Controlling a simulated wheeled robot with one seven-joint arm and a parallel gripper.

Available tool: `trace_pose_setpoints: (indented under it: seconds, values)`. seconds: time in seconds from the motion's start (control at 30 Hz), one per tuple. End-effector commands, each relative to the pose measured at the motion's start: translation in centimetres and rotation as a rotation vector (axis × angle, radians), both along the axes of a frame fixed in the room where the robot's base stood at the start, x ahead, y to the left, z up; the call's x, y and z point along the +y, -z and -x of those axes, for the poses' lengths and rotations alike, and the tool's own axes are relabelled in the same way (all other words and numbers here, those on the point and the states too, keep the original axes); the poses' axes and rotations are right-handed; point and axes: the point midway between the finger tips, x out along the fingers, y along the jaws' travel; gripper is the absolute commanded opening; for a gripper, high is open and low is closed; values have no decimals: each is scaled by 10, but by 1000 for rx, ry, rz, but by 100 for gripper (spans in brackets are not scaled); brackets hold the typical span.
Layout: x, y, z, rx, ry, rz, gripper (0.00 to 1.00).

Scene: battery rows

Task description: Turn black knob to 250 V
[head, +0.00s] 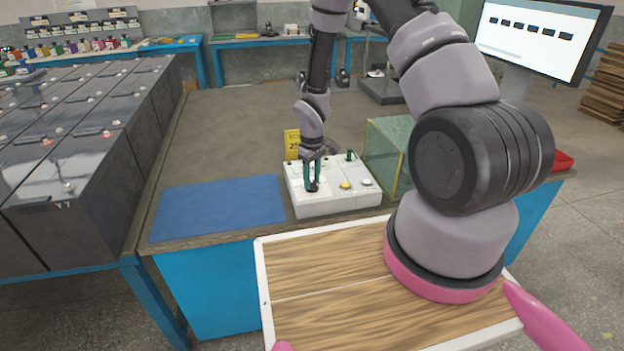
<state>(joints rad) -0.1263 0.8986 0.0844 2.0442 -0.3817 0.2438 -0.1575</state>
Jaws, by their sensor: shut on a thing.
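A white instrument box (333,207) sits near the front edge of the workbench, with its controls on the top face. The black knob (312,187) is on the left part of that face. My gripper (312,180) points down over it, with its dark green fingers shut on the knob. The knob's marks and pointer are too small to read. A yellow sign (292,144) stands behind the box, partly hidden by my gripper; its text is only partly readable.
A yellow button (345,185), a pale button (366,182) and a green post (351,156) are right of the knob. A glass case (388,150) stands right of the box. A blue mat (218,207) lies left. Dark battery blocks (75,170) line the far left.

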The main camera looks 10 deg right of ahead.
Motion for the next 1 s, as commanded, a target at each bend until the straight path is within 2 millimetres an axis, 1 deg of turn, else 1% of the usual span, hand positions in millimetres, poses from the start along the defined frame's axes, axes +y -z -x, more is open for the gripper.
trace_pose_setpoints:
  seconds: [0.07, 0.1, 0.17, 0.47, 0.57, 0.67, 0.9, 1.0]
  values:
    - [0, 0, -1, -1, 0, 0, 0]
    - [0, 0, -1, -2, 0, 0, 49]
    - [0, 0, -1, -1, 0, 0, 72]
    - [0, -1, 0, -1, -1, -1, 72]
    - [0, -6, -1, -2, -1, 0, 72]
    - [0, -19, -1, -3, 0, -1, 72]
    - [-1, -68, -2, -5, 2, -1, 72]
    - [0, -86, -1, -4, 0, -1, 72]
